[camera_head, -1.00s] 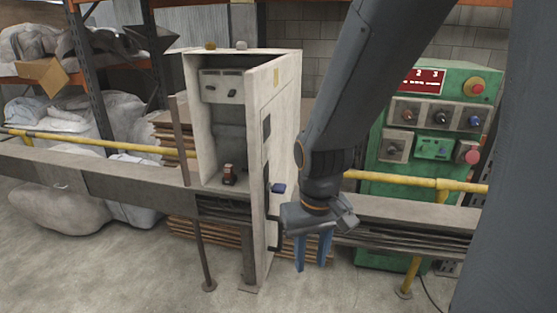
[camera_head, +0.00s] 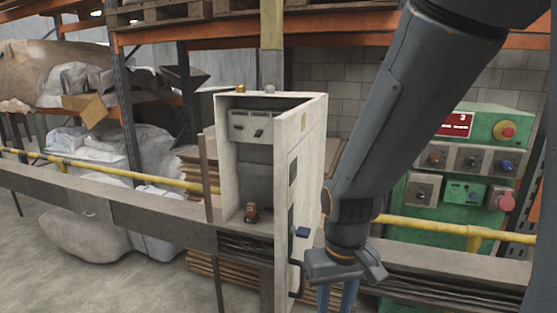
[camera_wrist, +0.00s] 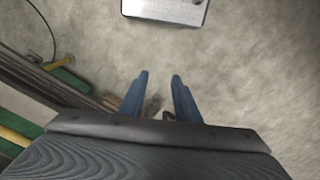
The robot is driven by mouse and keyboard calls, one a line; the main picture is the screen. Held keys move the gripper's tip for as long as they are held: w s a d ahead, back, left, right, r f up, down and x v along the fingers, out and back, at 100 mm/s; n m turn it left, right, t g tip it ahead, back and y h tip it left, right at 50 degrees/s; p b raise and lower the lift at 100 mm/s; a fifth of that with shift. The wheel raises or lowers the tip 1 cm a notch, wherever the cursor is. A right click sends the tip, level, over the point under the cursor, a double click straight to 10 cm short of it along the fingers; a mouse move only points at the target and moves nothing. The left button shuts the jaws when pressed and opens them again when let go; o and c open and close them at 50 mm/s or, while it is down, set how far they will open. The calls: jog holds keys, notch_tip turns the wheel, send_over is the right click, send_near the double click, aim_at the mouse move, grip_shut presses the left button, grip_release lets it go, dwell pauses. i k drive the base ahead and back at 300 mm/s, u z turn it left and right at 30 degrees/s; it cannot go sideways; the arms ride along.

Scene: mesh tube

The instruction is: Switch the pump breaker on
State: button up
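The pale metal cabinet (camera_head: 225,165) stands with its front open near the middle of the head view. Inside, high up, is a grey panel (camera_head: 240,122) with two small dark levers (camera_head: 258,132); which one is the pump breaker, and its setting, I cannot tell. A small reddish-brown object (camera_head: 251,212) sits on the cabinet floor. The cabinet's door (camera_head: 310,140) is swung out, with a blue knob (camera_head: 302,232) and a dark handle. My gripper (camera_head: 337,300) points down, right of the door. In the wrist view its blue fingers (camera_wrist: 160,77) are apart and empty.
A grey rail (camera_head: 130,220) and a yellow pipe (camera_head: 120,172) cross in front of and beside the cabinet. A green control panel (camera_head: 480,230) with knobs stands at right. Racks with wrapped bundles (camera_head: 110,150) fill the left. Bare concrete floor (camera_head: 50,280) lies in front.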

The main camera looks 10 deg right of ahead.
aim_at(259, 133)
jog(key=z, duration=3)
jog(key=k, duration=1.3)
jog(key=u, duration=2.05)
jog(key=i, duration=0.55)
